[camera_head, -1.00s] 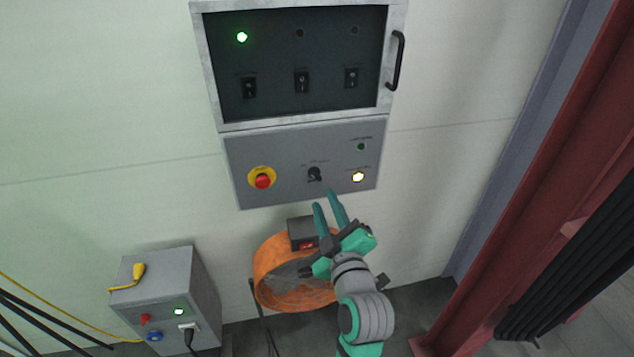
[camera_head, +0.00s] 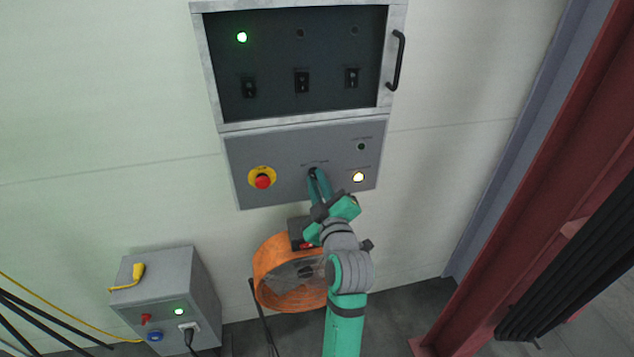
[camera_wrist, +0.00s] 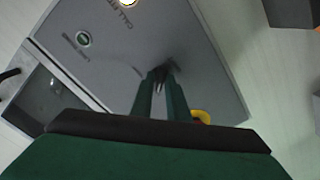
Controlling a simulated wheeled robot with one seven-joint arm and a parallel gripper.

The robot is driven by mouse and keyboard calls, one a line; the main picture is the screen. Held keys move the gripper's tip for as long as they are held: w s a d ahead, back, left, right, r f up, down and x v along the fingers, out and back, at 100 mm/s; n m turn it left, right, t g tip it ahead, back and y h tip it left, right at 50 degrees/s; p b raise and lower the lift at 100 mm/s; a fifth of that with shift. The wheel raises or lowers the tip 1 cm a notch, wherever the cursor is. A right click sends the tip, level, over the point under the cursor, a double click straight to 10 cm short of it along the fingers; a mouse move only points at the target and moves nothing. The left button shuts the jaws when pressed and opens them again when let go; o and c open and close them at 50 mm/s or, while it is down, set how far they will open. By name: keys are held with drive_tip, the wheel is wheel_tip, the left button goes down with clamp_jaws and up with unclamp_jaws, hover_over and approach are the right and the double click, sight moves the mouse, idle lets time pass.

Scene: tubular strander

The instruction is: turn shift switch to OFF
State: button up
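The shift switch (camera_head: 312,171) is a small black rotary knob in the middle of the grey lower panel (camera_head: 285,190). Its tiny labels are not readable. My gripper (camera_head: 316,177) reaches up to it from below, with its two green fingers close together at the knob. In the wrist view the dark knob (camera_wrist: 160,73) shows between the fingertips (camera_wrist: 162,82), which appear closed on it. The fingers hide most of the knob, so its pointing direction cannot be read.
A red emergency button (camera_head: 263,181) on a yellow ring sits left of the switch, a lit lamp (camera_head: 358,177) right. Above is a cabinet with a handle (camera_head: 396,60) and several dark switches. An orange fan (camera_head: 268,268) stands below; a red beam (camera_head: 545,170) rises right.

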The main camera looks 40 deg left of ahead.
clamp_jaws()
drive_tip(key=shift+m, duration=0.3)
drive_tip(key=shift+f+m, duration=0.1)
drive_tip(key=shift+m, duration=3.9)
drive_tip(key=o, duration=0.5)
unclamp_jaws()
